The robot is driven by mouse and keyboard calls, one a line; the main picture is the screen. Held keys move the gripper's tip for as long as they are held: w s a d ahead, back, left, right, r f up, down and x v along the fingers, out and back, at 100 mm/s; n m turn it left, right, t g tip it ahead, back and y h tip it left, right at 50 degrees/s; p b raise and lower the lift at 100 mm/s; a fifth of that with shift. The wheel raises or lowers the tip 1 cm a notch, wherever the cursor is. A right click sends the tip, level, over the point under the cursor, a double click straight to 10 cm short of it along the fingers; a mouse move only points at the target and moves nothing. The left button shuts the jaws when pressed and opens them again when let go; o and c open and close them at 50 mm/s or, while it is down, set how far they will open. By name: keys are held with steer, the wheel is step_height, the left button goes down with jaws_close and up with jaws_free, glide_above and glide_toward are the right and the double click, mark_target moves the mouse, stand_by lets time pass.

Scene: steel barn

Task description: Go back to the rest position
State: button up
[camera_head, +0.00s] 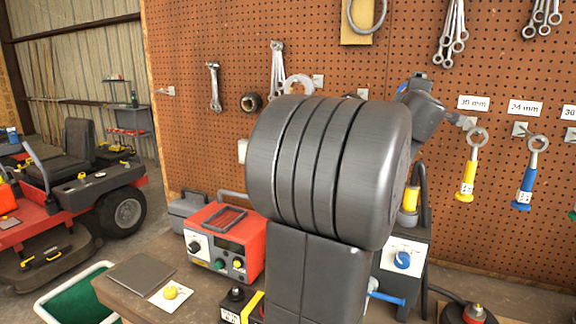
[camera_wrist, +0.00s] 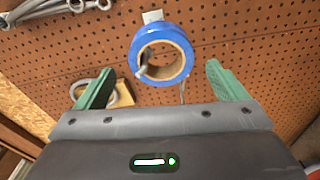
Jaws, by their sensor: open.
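My gripper (camera_wrist: 160,68) shows in the wrist view with its two green fingers spread wide and nothing touching them. A blue tape roll (camera_wrist: 134,54) with a tan core hangs on a peg of the brown pegboard (camera_wrist: 225,40), ahead of the gap between the fingers and apart from both. In the head view my own dark arm fills the middle and hides part of the board; the fingers cannot be made out there.
The pegboard (camera_head: 330,60) carries hanging wrenches (camera_head: 453,35) and a yellow-handled tool (camera_head: 466,180). Below, the bench holds a red power unit (camera_head: 225,240) and a grey pad (camera_head: 140,272). A green-lined bin (camera_head: 80,300) and a red mower (camera_head: 85,195) stand left.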

steer(key=x, duration=0.4)
steer(key=a+r+p+v, duration=0.1)
steer(key=r+p+v, duration=0.1)
steer(key=v, duration=0.9)
steer(key=shift+a, duration=0.3)
steer(key=shift+s+r, duration=0.15)
steer(key=shift+s, duration=0.05)
